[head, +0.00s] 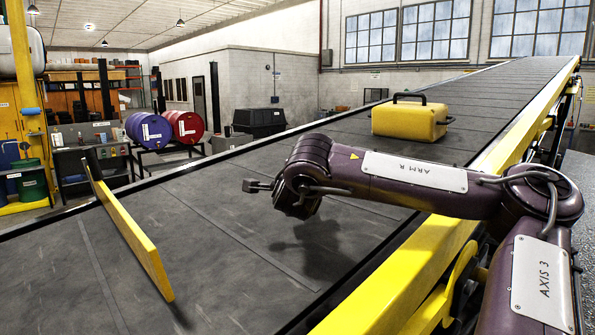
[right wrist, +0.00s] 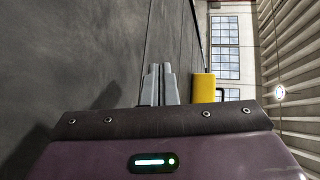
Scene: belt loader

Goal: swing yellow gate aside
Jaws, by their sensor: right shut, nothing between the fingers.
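The yellow gate (head: 133,237) is a long thin bar standing on edge on the lower left part of the dark belt (head: 215,258). Its near end points toward the front of the picture and its far end lies by the belt's left edge. My right arm reaches in from the right over the belt. Its gripper (head: 252,186) is right of the gate, clear of it and above the belt. In the right wrist view the gripper fingers (right wrist: 160,86) are together with nothing between them. The gate does not show in that view. My left gripper is not in view.
A yellow case (head: 410,119) with a black handle sits farther up the belt; it also shows in the right wrist view (right wrist: 204,88). A yellow side rail (head: 400,285) runs along the belt's right edge.

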